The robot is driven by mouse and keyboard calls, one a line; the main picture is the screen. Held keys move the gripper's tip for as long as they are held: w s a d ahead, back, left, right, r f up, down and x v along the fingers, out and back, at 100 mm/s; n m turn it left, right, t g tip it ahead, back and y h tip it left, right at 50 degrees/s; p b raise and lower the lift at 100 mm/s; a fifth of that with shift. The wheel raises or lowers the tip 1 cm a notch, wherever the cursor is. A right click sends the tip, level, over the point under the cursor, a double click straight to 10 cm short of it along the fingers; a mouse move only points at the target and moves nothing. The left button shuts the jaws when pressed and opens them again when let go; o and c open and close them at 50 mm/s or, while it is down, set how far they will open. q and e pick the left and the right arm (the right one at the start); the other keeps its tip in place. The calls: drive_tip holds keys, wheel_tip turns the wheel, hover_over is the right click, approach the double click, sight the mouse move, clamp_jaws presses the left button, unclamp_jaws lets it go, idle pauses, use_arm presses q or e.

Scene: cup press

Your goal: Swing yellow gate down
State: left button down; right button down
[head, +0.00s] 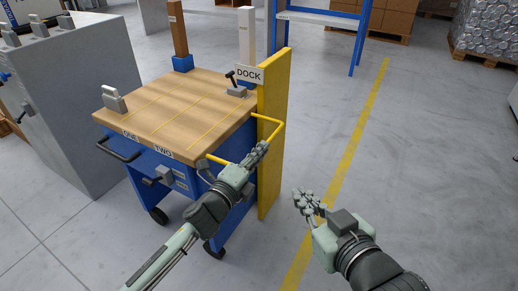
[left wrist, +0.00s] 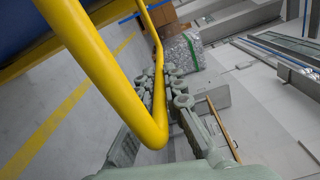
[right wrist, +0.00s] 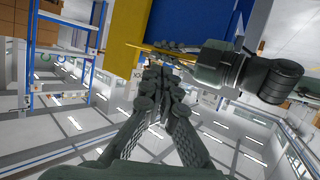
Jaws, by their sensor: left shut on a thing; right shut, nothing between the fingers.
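My right gripper (head: 305,200) is shut and empty, over the floor to the right of the panel. It also shows in the right wrist view (right wrist: 158,85). Part of the bar is hidden behind my left gripper.
A DOCK sign (head: 249,74) and a small black-handled lever (head: 234,84) stand at the cart's back right. A grey padlock-like block (head: 114,100) sits at its left. A grey cabinet (head: 70,100) stands left of the cart.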

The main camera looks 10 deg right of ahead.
use_arm(q)
drive_tip(key=shift+f+m, duration=0.3)
drive_tip(key=shift+m, duration=0.1)
use_arm(e)
drive_tip(key=shift+w+a+r+t+y, duration=0.1)
drive_tip(key=shift+a+r+t+y, duration=0.15)
drive_tip(key=shift+r, duration=0.2)
drive_tip(key=shift+w+a+r+t+y, duration=0.15)
drive_tip(key=shift+a+r, duration=0.15)
drive_tip(key=shift+r, duration=0.15)
use_arm(q)
drive_tip(key=c, duration=1.6)
unclamp_jaws()
drive_tip(key=shift+s+a, duration=0.1)
drive_tip(key=v, duration=1.1)
drive_tip(key=shift+s+a, duration=0.2)
drive_tip(key=shift+s, duration=0.1)
use_arm(e)
drive_tip(key=shift+s, duration=0.1)
